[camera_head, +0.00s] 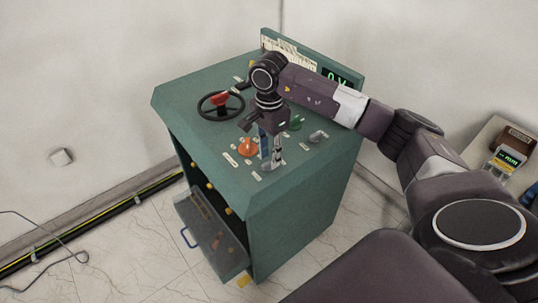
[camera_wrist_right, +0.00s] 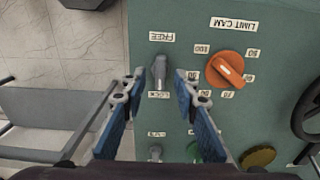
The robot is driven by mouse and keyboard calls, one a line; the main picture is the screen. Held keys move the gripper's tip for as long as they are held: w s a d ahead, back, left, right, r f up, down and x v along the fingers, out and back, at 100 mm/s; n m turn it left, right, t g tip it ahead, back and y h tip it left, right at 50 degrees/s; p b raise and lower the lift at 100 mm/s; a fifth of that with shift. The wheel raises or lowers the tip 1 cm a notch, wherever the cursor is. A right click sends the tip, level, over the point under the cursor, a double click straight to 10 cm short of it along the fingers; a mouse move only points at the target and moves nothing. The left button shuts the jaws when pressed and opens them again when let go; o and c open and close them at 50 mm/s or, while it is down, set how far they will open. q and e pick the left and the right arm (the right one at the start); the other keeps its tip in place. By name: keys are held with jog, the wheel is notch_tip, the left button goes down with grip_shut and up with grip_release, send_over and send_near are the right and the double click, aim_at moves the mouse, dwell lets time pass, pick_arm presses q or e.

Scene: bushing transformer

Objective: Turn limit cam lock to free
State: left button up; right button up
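The limit cam lock (camera_wrist_right: 159,70) is a small silver lever between a FREE label (camera_wrist_right: 166,37) and a LOCK label (camera_wrist_right: 159,95) in the right wrist view. My right gripper (camera_wrist_right: 160,84) is open, with one blue-padded finger on each side of the lever. A gap shows between the lever and each finger; I cannot tell contact depth. The orange limit cam dial (camera_wrist_right: 230,70) sits to the right of the fingers. In the head view my right gripper (camera_head: 271,160) points down at the console top beside the orange dial (camera_head: 246,146), hiding the lever. My left gripper is not in view.
The green console (camera_head: 290,220) also carries a black handwheel (camera_head: 220,105), a green knob (camera_head: 295,122) and another silver lever (camera_head: 318,136). A panel (camera_head: 210,230) hangs open at its front. A side table (camera_head: 485,135) with small items stands at right.

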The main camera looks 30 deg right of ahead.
jog(key=shift+f, duration=0.9)
grip_shut()
jog(key=shift+w, duration=0.1)
jog(key=shift+f+m+b, duration=0.1)
jog(key=shift+m+b, duration=0.65)
jog(key=shift+m, duration=0.35)
jog(key=m+b, duration=0.1)
jog(key=m, duration=0.2)
jog(key=shift+m+b, duration=0.4)
jog(key=m+b, duration=0.2)
jog(key=m, duration=0.7)
jog(key=m+b, duration=0.1)
jog(key=m, duration=0.1)
jog(key=shift+r+m, duration=0.2)
jog(key=shift+m, duration=0.2)
